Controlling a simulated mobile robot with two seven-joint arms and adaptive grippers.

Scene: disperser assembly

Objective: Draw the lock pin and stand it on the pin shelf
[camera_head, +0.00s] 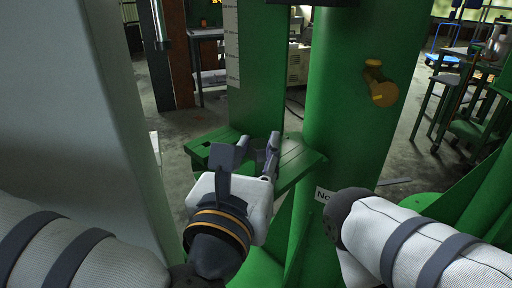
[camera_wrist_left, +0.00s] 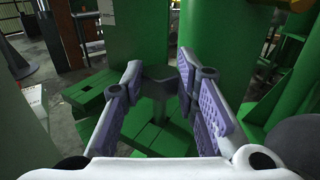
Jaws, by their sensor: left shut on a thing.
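My left gripper (camera_head: 257,148) is over the green pin shelf (camera_head: 300,160) and shut on a dark grey pin. In the left wrist view the lock pin (camera_wrist_left: 159,82) shows between the purple-grey finger pads, with a wide head on top and a narrower shaft pointing down. The shelf (camera_wrist_left: 152,140) lies below the pin. I cannot tell whether the shaft's lower end touches the shelf or sits in a hole. In the head view the pin is mostly hidden by the fingers. My right gripper is out of view; only its arm shows at lower right.
A thick green column (camera_head: 335,110) stands right behind the shelf, with a brass-coloured peg (camera_head: 380,88) sticking out of it. A green upright with a scale (camera_head: 255,70) rises behind the shelf. A large grey post (camera_head: 75,110) stands close on the left.

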